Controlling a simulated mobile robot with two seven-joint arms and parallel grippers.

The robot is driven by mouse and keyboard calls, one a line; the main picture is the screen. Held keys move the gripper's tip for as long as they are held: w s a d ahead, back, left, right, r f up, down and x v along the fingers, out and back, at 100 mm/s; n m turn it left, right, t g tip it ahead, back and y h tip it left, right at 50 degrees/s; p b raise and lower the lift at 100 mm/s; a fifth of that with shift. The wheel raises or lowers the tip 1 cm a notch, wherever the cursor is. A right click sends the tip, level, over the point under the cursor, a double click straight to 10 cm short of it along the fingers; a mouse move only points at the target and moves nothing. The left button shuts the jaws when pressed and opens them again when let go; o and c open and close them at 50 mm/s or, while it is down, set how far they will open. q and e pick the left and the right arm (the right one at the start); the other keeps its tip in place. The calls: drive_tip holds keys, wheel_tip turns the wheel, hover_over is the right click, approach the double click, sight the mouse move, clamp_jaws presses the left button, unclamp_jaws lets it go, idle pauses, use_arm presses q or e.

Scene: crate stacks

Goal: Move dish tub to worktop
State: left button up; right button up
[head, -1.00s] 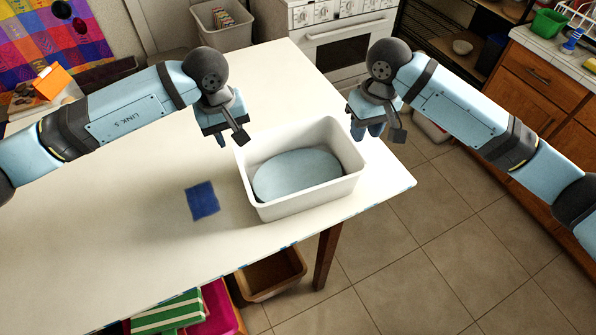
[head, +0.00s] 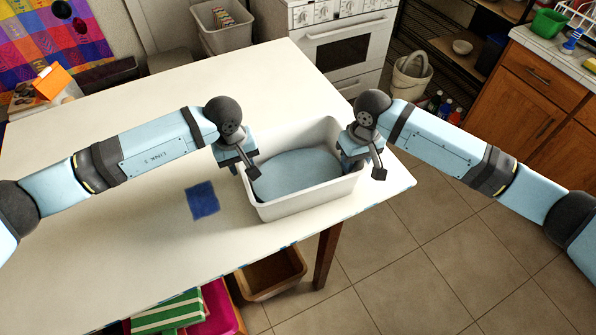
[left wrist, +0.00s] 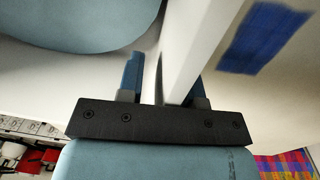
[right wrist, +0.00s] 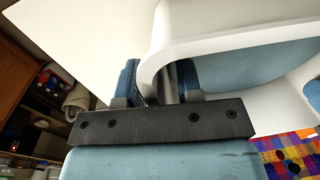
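The dish tub (head: 308,204), a white rectangular tub with a light blue oval bottom or content, stands on the white worktop (head: 120,230) near its right corner. My left gripper (head: 240,167) is at the tub's left wall. In the left wrist view the tub wall (left wrist: 196,45) runs between its spread fingers (left wrist: 165,85). My right gripper (head: 350,163) is at the tub's right wall. In the right wrist view the rim (right wrist: 230,42) passes between its fingers (right wrist: 160,82), which stand apart. Both grippers look open around the walls, and the fingertips are partly hidden.
A blue square cloth (head: 203,200) lies on the worktop left of the tub. The worktop's left and back parts are clear. A white oven (head: 345,50) stands behind, and a wooden cabinet (head: 540,90) with a green tub on top is at right. Tiled floor lies right of the worktop.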

use_arm(q)
clamp_jaws()
use_arm(e)
clamp_jaws()
use_arm(q)
drive_tip(key=shift+r, duration=0.15)
use_arm(e)
drive_tip(key=shift+r, duration=0.15)
